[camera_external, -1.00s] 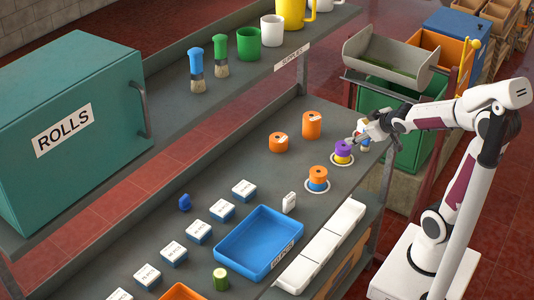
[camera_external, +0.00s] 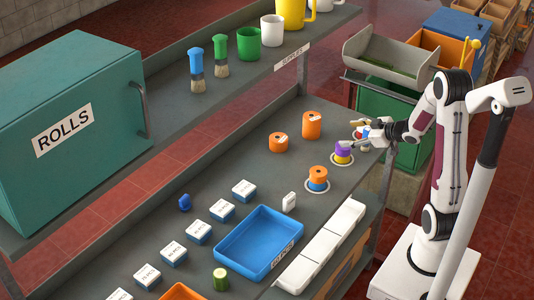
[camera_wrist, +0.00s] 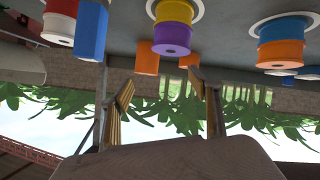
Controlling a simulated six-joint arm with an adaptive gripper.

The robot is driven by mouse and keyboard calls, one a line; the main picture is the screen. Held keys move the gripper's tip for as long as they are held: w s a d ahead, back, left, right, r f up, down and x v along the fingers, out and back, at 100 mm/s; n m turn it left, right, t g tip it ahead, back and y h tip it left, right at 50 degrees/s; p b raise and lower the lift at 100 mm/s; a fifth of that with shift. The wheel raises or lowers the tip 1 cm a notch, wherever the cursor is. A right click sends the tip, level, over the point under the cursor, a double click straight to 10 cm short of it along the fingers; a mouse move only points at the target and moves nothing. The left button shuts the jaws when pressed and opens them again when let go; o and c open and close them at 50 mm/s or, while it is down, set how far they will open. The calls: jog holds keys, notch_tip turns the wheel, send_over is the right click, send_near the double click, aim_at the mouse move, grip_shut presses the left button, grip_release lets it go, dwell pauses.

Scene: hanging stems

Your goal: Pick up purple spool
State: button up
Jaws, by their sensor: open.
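The purple spool (camera_external: 343,146) sits on top of a yellow spool (camera_external: 342,157) on a white ring at the right part of the bench. In the wrist view, which is upside down, the purple spool (camera_wrist: 172,50) hangs below the yellow spool (camera_wrist: 173,33). My gripper (camera_external: 352,133) is open and empty beside the purple spool, at its upper right in the external view. In the wrist view its two fingers (camera_wrist: 163,97) are spread apart, with the purple spool beyond them, not between them. I cannot tell whether a fingertip touches it.
An orange-and-blue spool stack (camera_external: 318,178) stands nearby on its own ring. Two orange cylinders (camera_external: 312,125) stand left of the purple spool. A blue tray (camera_external: 259,245) lies in the foreground.

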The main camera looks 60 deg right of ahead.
jog(key=shift+s+d+f+t+y, duration=0.1)
jog(key=shift+s+f+t+y, duration=0.2)
jog(key=shift+f, duration=0.3)
jog(key=shift+s+f+t+y, duration=0.1)
jog(key=shift+s+f+y, duration=0.05)
jog(key=shift+f+y, duration=0.35)
jog(key=shift+s+f+t+y, duration=0.3)
jog(key=shift+s+f+y, duration=0.3)
jog(key=shift+f, duration=0.2)
jog(key=shift+s+d+f+t+y, duration=0.15)
jog(key=shift+s+f+t+y, duration=0.3)
jog(key=shift+s+t, duration=0.2)
jog(key=shift+s+f+m+t+y, duration=0.15)
jog(key=shift+s+m+t+y, duration=0.05)
jog(key=shift+s, duration=0.25)
jog(key=shift+s+f+m+t+y, duration=0.15)
jog(key=shift+s+m, duration=0.05)
jog(key=shift+s, duration=0.25)
jog(key=shift+d, duration=0.1)
jog(key=shift+w, duration=0.1)
jog(key=shift+x, duration=1.25)
jog(key=shift+w+f, duration=0.1)
